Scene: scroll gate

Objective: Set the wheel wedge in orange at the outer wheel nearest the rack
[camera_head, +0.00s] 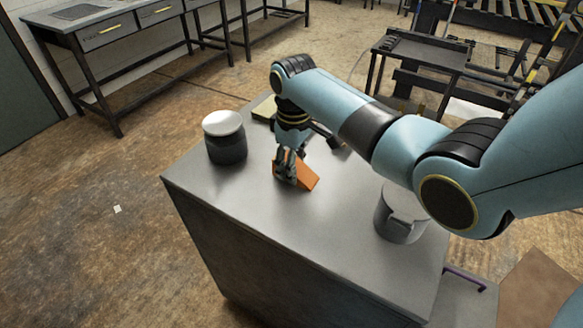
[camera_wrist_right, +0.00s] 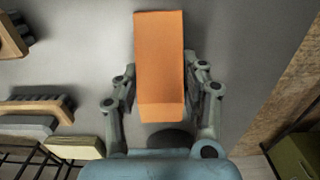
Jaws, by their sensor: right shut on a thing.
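The orange wheel wedge (camera_head: 304,174) is on or just above the grey cabinet top, in the head view. In the right wrist view the wedge (camera_wrist_right: 159,60) stands lengthwise between the two fingers. My right gripper (camera_head: 287,178) is shut on it, with a finger on each side in the right wrist view (camera_wrist_right: 160,88). I cannot tell whether the wedge touches the surface. My left gripper is not in view. No wheel or rack can be told for sure in these frames.
A dark jar with a white lid (camera_head: 223,124) stands left of the gripper on the cabinet top (camera_head: 262,235). A grey metal mug (camera_head: 400,218) stands at the right. Brushes with wooden backs (camera_wrist_right: 36,107) and a pale yellow block (camera_wrist_right: 75,148) lie at the left in the wrist view. The front surface is clear.

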